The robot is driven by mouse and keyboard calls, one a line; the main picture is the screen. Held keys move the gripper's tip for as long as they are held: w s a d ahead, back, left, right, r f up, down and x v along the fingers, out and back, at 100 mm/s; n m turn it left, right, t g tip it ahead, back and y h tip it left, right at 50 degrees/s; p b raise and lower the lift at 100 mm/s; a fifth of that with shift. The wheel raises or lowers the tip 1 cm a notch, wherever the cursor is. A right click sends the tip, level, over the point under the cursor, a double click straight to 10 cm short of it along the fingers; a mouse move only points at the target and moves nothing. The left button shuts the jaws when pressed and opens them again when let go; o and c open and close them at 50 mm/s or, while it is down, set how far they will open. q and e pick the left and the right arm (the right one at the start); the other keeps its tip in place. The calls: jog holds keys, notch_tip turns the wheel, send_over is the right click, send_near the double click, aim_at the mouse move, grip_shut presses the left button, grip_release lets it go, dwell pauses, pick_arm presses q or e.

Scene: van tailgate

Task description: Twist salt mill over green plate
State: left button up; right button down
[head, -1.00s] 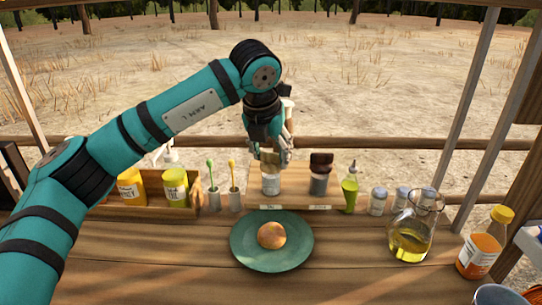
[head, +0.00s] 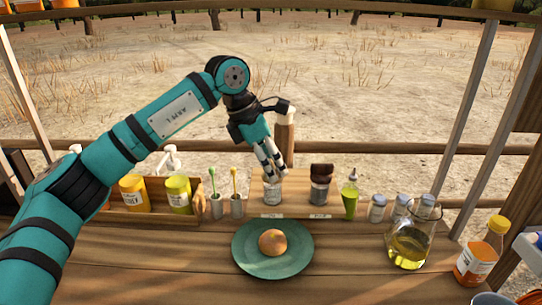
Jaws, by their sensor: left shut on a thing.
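The salt mill (head: 272,192), with a clear body of pale contents, stands upright on the wooden rack behind the plate. My left gripper (head: 272,170) reaches down from above and is shut on the mill's top, which its fingers mostly hide. The green plate (head: 246,255) lies on the wooden counter in front of the rack. A round orange-yellow food item (head: 272,242) sits in its middle. My right gripper is not in view.
A dark-topped mill (head: 320,185) stands just right of the salt mill, then a green bottle (head: 350,197) and several small shakers. A wooden box (head: 150,216) holds yellow and green jars at left.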

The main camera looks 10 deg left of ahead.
pick_arm(q)
jog(key=m, duration=0.1)
jog(key=m+p, duration=0.1)
jog(key=m+g+p, duration=0.1)
jog(key=shift+w+r+h, duration=0.1)
jog(key=shift+r+h, duration=0.15)
jog(key=shift+h, duration=0.05)
jog(key=shift+f+m+g+p, duration=0.1)
jog(key=shift+m+g+p, duration=0.45)
jog(key=shift+m, duration=0.75)
jog(key=o, duration=1.2)
jog(key=shift+f, duration=0.1)
jog(key=shift+c, duration=0.2)
jog(key=v, duration=0.7)
jog(key=shift+a+r, duration=0.2)
jog(key=shift+r, duration=0.05)
jog(key=shift+c, duration=0.4)
